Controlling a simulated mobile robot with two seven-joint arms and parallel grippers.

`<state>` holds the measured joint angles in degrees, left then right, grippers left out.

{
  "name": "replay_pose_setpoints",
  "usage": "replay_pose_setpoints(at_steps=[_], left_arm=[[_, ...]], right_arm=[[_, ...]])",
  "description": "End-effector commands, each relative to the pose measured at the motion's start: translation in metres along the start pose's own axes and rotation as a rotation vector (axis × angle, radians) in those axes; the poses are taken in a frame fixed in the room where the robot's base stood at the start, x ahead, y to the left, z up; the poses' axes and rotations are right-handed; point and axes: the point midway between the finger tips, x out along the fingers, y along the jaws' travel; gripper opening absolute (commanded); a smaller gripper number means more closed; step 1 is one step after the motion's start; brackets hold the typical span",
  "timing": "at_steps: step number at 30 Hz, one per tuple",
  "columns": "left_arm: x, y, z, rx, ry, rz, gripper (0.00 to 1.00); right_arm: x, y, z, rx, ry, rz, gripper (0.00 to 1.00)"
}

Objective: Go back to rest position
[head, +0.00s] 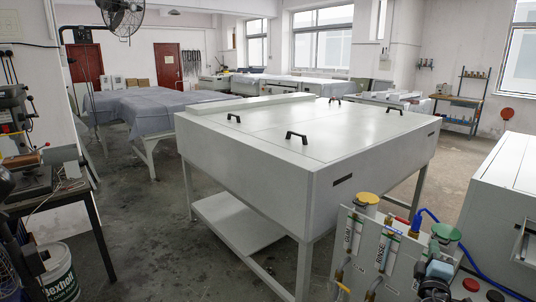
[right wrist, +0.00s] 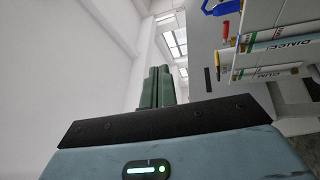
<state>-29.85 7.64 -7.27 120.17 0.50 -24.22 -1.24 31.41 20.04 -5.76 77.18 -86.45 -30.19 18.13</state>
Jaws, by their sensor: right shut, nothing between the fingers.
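My right gripper (head: 434,250) shows small at the lower right of the head view, in front of the panel with the tubes. Its light blue body is visible there, and its fingers are hard to make out. In the right wrist view its greenish fingers (right wrist: 157,88) are pressed together with nothing between them. They point toward the pale wall and windows, to the left of the tubes. My left gripper is not in view.
A panel (head: 344,250) with GUM and RINSE tubes, valves and a blue hose stands close at lower right. A large grey plate processor (head: 250,165) fills the middle. A white bucket (head: 60,272) and workbench stand left. Bare floor (head: 140,230) lies between.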

Motion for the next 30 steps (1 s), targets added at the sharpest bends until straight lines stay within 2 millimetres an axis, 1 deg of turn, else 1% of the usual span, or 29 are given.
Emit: replay_pose_setpoints(at_steps=[1,8,12,15,21,30], left_arm=[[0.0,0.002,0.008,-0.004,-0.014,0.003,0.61],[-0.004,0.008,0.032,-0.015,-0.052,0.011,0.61],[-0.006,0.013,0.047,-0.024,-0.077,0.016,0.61],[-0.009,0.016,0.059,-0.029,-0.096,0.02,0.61],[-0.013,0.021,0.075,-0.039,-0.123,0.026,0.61],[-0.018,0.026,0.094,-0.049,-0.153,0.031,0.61]], right_arm=[[-0.001,-0.011,0.001,0.04,-0.002,-0.037,0.0],[-0.005,-0.044,-0.004,0.299,-0.009,-0.222,0.0],[-0.011,-0.063,-0.014,0.48,-0.004,-0.339,0.0],[-0.016,-0.074,-0.024,0.61,0.004,-0.416,0.0],[-0.025,-0.086,-0.041,0.826,0.017,-0.53,0.0],[-0.034,-0.091,-0.061,1.056,0.033,-0.634,0.0]])
